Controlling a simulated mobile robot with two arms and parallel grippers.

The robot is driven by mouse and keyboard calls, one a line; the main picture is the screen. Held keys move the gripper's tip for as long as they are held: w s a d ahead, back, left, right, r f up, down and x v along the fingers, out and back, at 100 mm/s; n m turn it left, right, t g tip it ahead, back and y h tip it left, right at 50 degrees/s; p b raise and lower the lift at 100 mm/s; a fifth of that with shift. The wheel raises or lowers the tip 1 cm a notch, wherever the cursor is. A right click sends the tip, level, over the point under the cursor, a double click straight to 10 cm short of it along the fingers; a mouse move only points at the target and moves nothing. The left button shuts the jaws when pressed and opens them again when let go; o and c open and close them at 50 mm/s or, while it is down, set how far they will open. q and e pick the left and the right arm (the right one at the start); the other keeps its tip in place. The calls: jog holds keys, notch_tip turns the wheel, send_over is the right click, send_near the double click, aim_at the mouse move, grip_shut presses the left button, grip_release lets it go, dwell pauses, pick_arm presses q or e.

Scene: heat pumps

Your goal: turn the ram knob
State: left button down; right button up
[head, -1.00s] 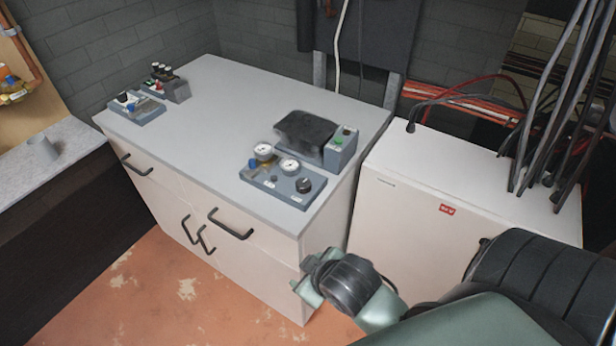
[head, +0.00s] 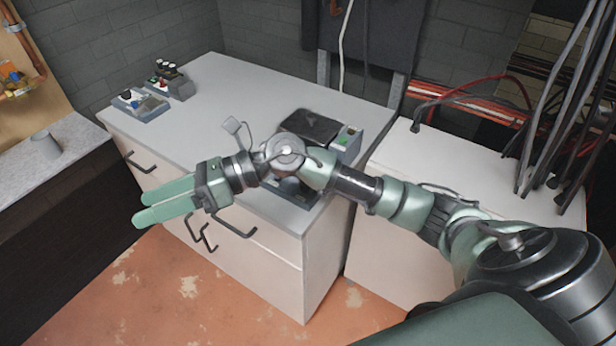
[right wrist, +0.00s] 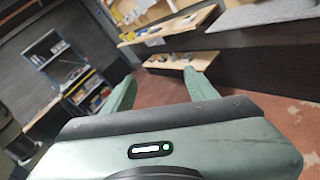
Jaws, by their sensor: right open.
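My right arm reaches across from the right in the head view. Its gripper (head: 165,205) is open and empty, in front of the cabinet's drawer side and pointing left. The two green fingers also show apart in the right wrist view (right wrist: 160,88), with nothing between them. A grey-blue control panel (head: 297,198) on the cabinet top is mostly hidden behind my right arm, its gauges and black knob included. A second small panel (head: 150,112) with a black knob and a blue part stands at the back left. No label is legible, so I cannot tell which is the ram knob.
The cabinet top (head: 215,90) is clear between the panels. A black-topped box (head: 310,125) stands behind my arm. A white unit (head: 400,150) with hanging cables is at the right. A bench with a grey cup (head: 46,143) is at the left.

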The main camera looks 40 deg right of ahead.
jog(key=w+d+f+n+g+h, duration=0.1)
jog(key=d+f+n+h, duration=0.2)
jog(key=d+f+h, duration=0.35)
jog(key=w+d+f+n+g+h, duration=0.1)
jog(key=w+d+f+n+h, duration=0.2)
jog(key=d, duration=0.7)
jog(key=d+h, duration=0.2)
jog(key=d, duration=0.3)
jog(key=s+d+r+g+h, duration=0.1)
jog(key=d+h, duration=0.1)
jog(key=d, duration=0.3)
jog(key=d+m+h, duration=0.1)
jog(key=d+h, duration=0.1)
jog(key=d, duration=0.3)
jog(key=shift+s+d+r+h, duration=0.25)
jog(key=shift+r+h, duration=0.1)
jog(key=shift+d+f, duration=0.15)
jog(key=shift+f, duration=0.1)
notch_tip(320, 180, down, 7)
jog(key=shift+f+p, duration=0.1)
jog(key=shift+p, duration=0.85)
grip_shut()
